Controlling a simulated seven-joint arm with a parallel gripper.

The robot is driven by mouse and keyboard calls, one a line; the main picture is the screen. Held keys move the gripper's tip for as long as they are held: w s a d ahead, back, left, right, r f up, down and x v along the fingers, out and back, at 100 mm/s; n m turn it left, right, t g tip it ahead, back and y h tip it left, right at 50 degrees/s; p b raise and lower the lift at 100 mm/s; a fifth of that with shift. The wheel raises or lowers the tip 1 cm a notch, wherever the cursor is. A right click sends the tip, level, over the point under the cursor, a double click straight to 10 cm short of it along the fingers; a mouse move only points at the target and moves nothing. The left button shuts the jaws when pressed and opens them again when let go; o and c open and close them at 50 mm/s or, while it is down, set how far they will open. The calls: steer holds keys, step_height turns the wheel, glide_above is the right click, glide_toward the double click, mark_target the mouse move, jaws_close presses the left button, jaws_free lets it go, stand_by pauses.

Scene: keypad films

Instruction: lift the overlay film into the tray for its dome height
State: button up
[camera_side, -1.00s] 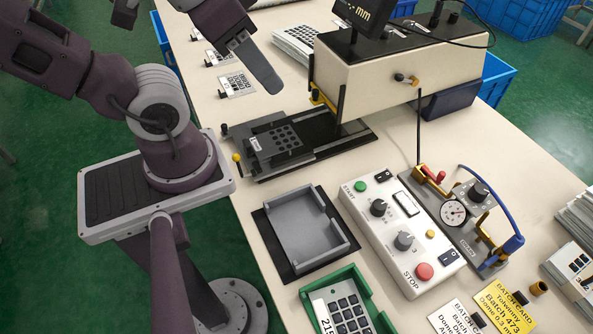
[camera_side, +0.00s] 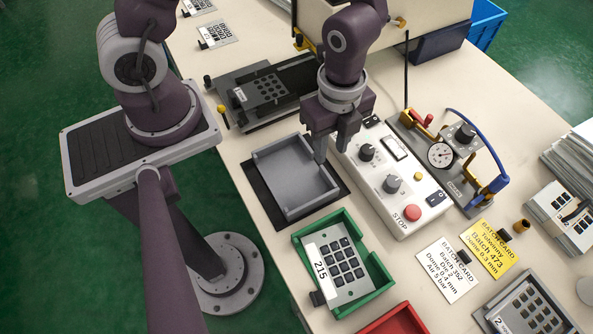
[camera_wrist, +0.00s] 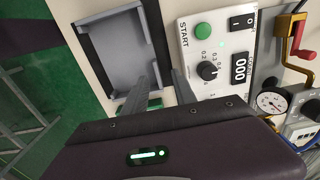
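A keypad overlay film (camera_side: 340,264) with dark keys and a white label reading 215 lies in the green tray (camera_side: 379,279). A grey open-sided tray (camera_side: 297,180) stands empty behind it on a black mat; it also shows in the wrist view (camera_wrist: 112,50). A red tray (camera_side: 398,320) is cut off at the bottom edge. My gripper (camera_side: 333,155) hangs over the right edge of the grey tray, beside the control box. In the wrist view my two fingers (camera_wrist: 166,70) are apart with nothing between them. My gripper's height above the table is hard to tell.
The white control box (camera_side: 390,182) with START and STOP buttons stands right of the grey tray. A gauge fixture (camera_side: 447,160) with a blue hose stands beyond. A press plate (camera_side: 262,92) is behind. Yellow (camera_side: 490,248) and white (camera_side: 447,270) batch cards lie at the right.

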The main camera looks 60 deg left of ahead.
mark_target(322, 166)
steer(key=f, duration=0.4)
steer(key=s+a+f, duration=0.1)
steer(key=f, duration=0.1)
steer(key=shift+f, duration=0.2)
steer(key=shift+w, duration=0.1)
jaws_close()
stand_by(0.9)
